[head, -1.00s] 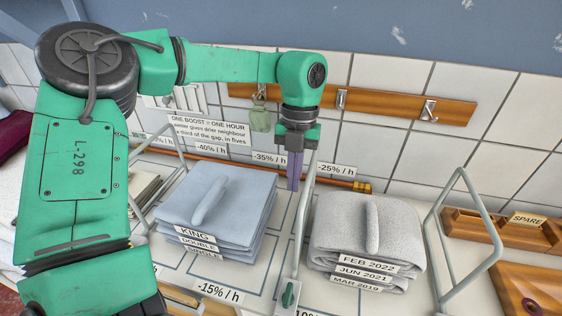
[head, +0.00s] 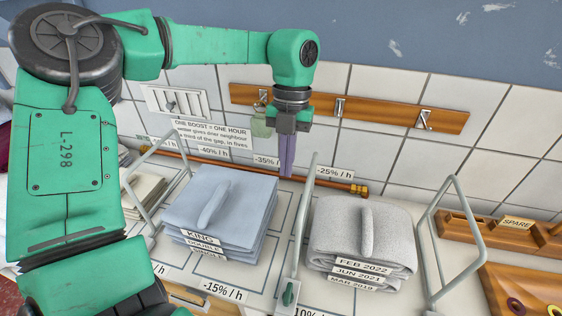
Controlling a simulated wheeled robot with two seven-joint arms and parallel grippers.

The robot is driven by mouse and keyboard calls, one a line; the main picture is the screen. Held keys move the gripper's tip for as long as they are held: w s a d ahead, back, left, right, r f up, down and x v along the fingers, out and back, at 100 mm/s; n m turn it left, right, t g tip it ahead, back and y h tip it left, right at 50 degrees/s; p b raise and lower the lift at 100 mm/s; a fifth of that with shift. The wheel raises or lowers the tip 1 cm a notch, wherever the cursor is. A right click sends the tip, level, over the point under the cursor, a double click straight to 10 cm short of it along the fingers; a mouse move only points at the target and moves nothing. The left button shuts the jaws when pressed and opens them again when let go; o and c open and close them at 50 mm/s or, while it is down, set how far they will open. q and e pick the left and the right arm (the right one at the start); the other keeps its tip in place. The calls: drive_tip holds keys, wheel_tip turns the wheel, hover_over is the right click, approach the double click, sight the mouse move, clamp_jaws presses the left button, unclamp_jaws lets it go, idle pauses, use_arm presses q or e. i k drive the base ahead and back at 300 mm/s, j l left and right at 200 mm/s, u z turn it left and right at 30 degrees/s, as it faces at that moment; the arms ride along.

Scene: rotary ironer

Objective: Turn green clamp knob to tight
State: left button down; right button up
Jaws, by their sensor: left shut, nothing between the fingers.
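The green clamp knob (head: 289,294) is small and sits at the near foot of the grey upright rail (head: 303,225) between the two cloth stacks, near the bottom edge of the head view. Which way it is turned is too small to tell. My left gripper (head: 287,172) points down near the back wall, beyond the knob and well apart from it. Its purple fingers are shut with nothing between them. My right gripper is not in view.
A blue folded stack (head: 225,205) lies left of the rail and a grey folded stack (head: 362,232) lies right of it. A metal hoop (head: 470,235) stands at the right. A copper pipe (head: 330,186) and a wooden hook rail (head: 385,112) run along the tiled wall.

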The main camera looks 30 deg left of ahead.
sight(287, 297)
drive_tip(key=k, duration=1.5)
